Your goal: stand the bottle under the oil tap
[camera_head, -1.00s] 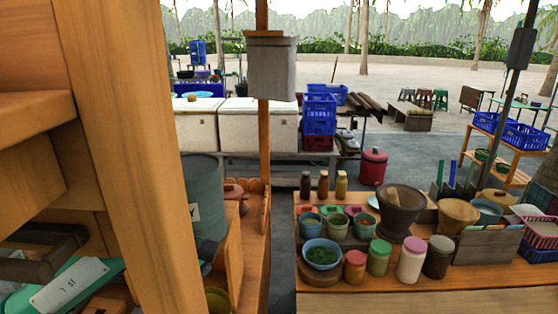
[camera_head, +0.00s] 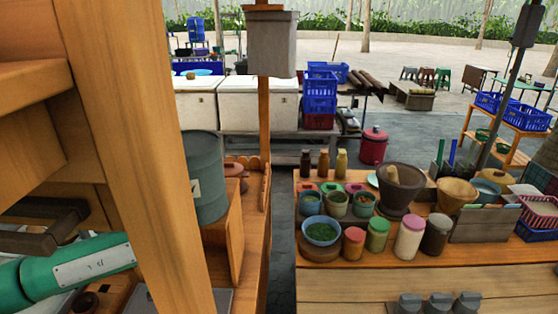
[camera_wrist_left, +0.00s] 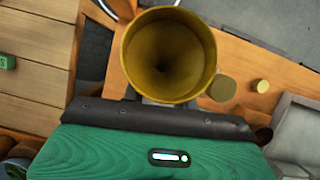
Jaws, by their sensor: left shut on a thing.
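In the left wrist view a yellow-brown round vessel (camera_wrist_left: 168,55) shows its wide open mouth and dark inside. My left gripper (camera_wrist_left: 152,98) is shut on it, with its fingertips mostly hidden beneath it. I cannot tell whether this is the bottle's mouth or a funnel on it. In the head view a grey-green drum (camera_head: 205,180) stands on a wooden ledge behind the post; I cannot make out an oil tap on it. My green left arm shows at the lower left, its gripper hidden behind the post. My right gripper is out of view.
A thick wooden post (camera_head: 140,150) blocks much of the left side. A wooden counter (camera_head: 400,262) on the right holds several bowls, jars and a mortar (camera_head: 400,185). A gap separates it from the drum's ledge (camera_head: 256,230). Small round yellow items (camera_wrist_left: 222,88) lie near the vessel.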

